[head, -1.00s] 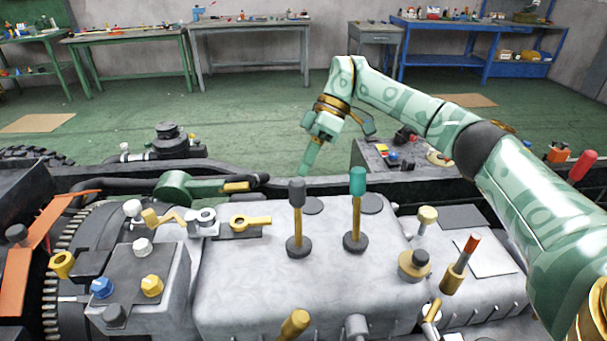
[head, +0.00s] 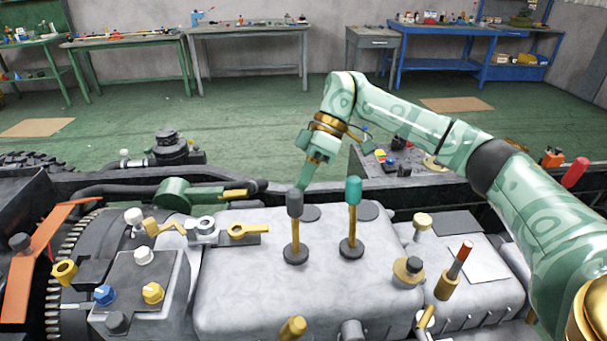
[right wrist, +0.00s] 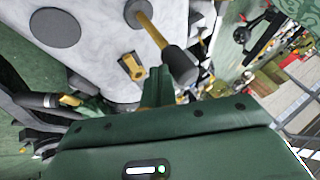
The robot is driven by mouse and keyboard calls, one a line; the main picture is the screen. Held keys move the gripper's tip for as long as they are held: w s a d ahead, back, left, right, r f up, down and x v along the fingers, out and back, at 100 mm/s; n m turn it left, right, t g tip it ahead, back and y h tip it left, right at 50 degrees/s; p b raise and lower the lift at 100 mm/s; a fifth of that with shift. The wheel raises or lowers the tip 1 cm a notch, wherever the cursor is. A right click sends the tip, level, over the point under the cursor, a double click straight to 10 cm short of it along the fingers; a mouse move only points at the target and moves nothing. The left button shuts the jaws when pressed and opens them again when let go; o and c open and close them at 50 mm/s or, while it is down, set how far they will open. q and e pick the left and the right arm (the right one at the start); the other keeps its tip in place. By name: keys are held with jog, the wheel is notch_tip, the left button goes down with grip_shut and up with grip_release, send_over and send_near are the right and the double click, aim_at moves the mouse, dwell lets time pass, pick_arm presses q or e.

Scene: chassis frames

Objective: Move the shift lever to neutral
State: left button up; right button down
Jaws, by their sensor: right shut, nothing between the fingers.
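Two levers with brass shafts stand on the grey gearbox housing (head: 240,295): one with a dark grey knob (head: 295,205), one with a teal knob (head: 353,190). Both look near upright; which one is the shift lever I cannot tell. My right gripper (head: 300,185) is shut and empty, pointing down right behind the dark grey knob. In the right wrist view its fingers (right wrist: 157,88) are close beside the dark grey knob (right wrist: 180,66); whether they touch it is unclear. My left gripper is not in view.
A block with blue and yellow knobs (head: 140,285) is at left. A yellow-handled valve (head: 248,231) lies left of the levers. Workbenches (head: 250,31) stand far behind.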

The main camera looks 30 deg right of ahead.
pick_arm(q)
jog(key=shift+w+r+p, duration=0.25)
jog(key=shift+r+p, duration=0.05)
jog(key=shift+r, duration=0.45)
pick_arm(e)
jog(key=shift+s+a+r, duration=0.1)
jog(key=shift+s+a, duration=0.1)
jog(key=shift+s, duration=0.1)
